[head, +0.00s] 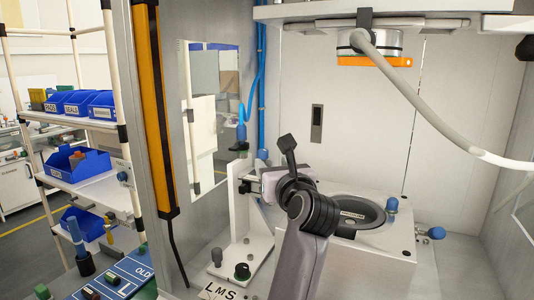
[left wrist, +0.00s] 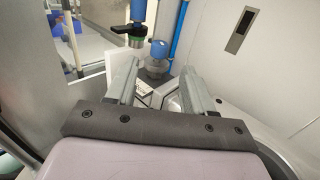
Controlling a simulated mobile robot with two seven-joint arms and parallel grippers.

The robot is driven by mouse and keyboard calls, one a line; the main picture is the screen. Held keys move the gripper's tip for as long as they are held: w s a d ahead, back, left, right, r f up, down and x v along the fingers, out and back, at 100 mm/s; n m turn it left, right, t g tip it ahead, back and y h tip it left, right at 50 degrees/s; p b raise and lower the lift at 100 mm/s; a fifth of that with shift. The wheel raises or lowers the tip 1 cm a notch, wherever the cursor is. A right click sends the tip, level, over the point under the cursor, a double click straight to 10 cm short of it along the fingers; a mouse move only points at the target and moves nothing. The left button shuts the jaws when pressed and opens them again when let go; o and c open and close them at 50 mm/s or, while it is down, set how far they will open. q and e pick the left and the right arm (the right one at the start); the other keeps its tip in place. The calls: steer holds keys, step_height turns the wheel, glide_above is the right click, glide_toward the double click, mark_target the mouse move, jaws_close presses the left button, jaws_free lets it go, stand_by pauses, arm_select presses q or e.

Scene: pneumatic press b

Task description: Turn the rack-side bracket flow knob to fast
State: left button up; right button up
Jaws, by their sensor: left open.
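A white upright bracket (head: 240,212) stands on a base plate left of the press bed. Close behind it are two blue-topped fittings: one with a dark green collar (head: 241,134) on the left, and one with a grey base (head: 263,155). In the left wrist view the green-collared fitting (left wrist: 137,14) is at the top and the grey-based one (left wrist: 158,52) shows between the fingers, beyond them. I cannot tell which is the flow knob, nor its setting. My left gripper (head: 246,184) is open and empty beside the bracket; it also shows in the left wrist view (left wrist: 160,82).
A press bed (head: 345,200) with a round recess lies right of my arm, with blue fittings (head: 392,205) on its right. The press head (head: 372,45) and a pale hose hang above. An orange-edged post (head: 150,100) and a bin rack (head: 75,165) stand at left.

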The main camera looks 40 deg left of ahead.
mark_target(265, 156)
arm_select(q)
steer(key=p+x, duration=0.2)
steer(key=x, duration=0.4)
steer(key=shift+a+r, duration=0.1)
steer(key=shift+r, duration=0.05)
steer(key=shift+w+a, duration=0.2)
steer(key=shift+a, duration=0.2)
steer(key=shift+c, duration=0.3)
jaws_close()
